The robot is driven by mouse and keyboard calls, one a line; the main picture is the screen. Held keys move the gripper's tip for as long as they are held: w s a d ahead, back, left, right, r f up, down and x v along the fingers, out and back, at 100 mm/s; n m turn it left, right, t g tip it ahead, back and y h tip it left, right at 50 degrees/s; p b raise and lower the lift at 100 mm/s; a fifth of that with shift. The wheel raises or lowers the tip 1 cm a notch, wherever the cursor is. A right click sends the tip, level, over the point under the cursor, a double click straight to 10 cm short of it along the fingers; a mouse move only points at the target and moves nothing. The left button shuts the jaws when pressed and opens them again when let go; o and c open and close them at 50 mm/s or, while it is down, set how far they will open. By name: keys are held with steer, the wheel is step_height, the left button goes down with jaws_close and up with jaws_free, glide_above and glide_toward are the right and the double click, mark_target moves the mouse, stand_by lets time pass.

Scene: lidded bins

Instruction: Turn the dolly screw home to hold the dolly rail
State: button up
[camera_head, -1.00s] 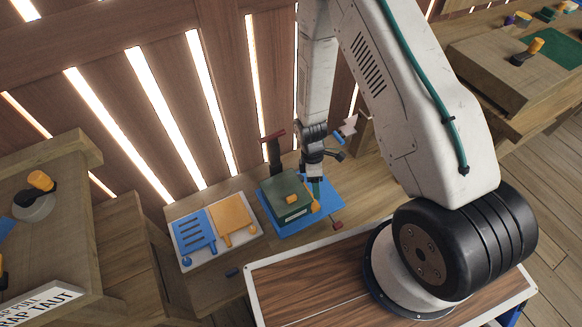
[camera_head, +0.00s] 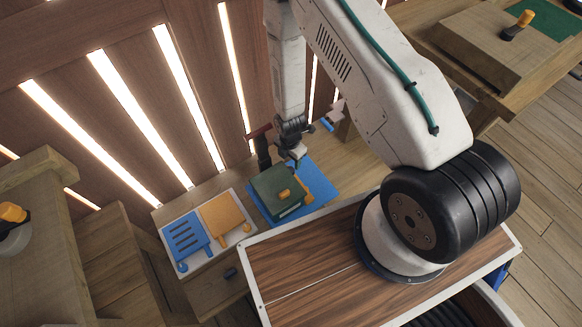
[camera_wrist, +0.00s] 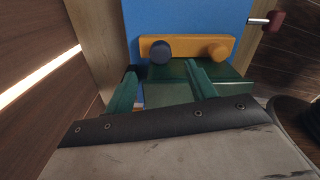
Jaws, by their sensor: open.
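An orange bar (camera_wrist: 187,47), which looks like the dolly rail, lies across a blue plate (camera_wrist: 190,18) in the wrist view. A dark round knob (camera_wrist: 160,51) sits at its left part and an orange knob (camera_wrist: 218,51) at its right; I cannot tell for certain which is the dolly screw. My gripper (camera_wrist: 162,68) is open, its two green fingers pointing toward the bar, with the dark knob ahead between their tips. I see no contact. In the head view, orange parts (camera_head: 304,188) show beside a green bin (camera_head: 275,192), with my gripper (camera_head: 297,161) behind it.
A white tray (camera_head: 240,241) with a blue slotted piece (camera_head: 184,233) and an orange piece (camera_head: 221,213) lies left of the bin. A red-topped dark post (camera_head: 262,148) stands close behind the bin. A red-ended pin (camera_wrist: 277,20) shows at the wrist view's upper right.

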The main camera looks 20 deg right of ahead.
mark_target(290, 170)
steer(key=shift+a+f, duration=0.1)
steer(key=shift+f, duration=0.35)
step_height(290, 170, down, 7)
steer(key=c, duration=1)
